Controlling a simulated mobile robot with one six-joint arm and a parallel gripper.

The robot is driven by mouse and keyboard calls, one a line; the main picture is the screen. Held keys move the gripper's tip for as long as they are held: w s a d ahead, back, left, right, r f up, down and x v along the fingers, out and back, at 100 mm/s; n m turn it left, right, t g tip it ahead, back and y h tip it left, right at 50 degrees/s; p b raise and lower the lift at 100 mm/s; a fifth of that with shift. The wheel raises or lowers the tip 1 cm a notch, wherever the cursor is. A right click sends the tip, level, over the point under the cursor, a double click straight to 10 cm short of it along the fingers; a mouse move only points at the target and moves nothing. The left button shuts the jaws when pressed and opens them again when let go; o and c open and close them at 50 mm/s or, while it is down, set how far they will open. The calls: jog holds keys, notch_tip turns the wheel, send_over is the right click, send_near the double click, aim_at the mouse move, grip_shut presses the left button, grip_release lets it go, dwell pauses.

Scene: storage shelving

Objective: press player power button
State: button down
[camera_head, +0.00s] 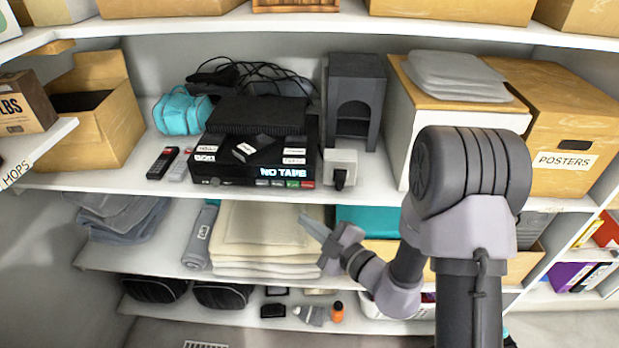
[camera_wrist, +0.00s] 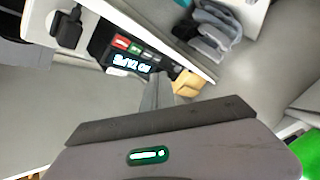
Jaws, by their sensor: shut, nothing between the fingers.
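The black player (camera_head: 228,166) sits on the upper shelf, and its lit display reads NO TAPE. Small coloured labels, among them green and red, run along its lower front edge. In the wrist view the player (camera_wrist: 101,45) is tilted, with the lit text and the coloured labels facing me. I cannot tell which mark is the power button. My gripper (camera_head: 308,222) is shut and empty, in front of the shelves and below the player's level, apart from it. In the wrist view the gripper's closed fingers (camera_wrist: 157,92) point towards the player's front.
A black slatted unit (camera_head: 258,114) sits on the player. A white outlet box with a black plug (camera_head: 340,168) stands to its right, and two remotes (camera_head: 162,163) lie to its left. The space before the player's front looks clear.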

aim_at(311, 197)
jog(key=shift+s, duration=0.1)
jog(key=w+p, duration=0.1)
jog(key=w, duration=0.6)
jog(key=shift+w+r, duration=0.1)
jog(key=shift+r, duration=0.05)
jog(key=shift+w+d+p, duration=0.1)
jog(key=shift+w+p, duration=0.3)
jog(key=shift+w, duration=0.45)
dwell(1.2)
jog(key=shift+w+p, duration=0.4)
jog(key=shift+w+p, duration=0.3)
jog(key=shift+w, duration=0.1)
dwell(0.6)
jog(key=shift+s, duration=0.8)
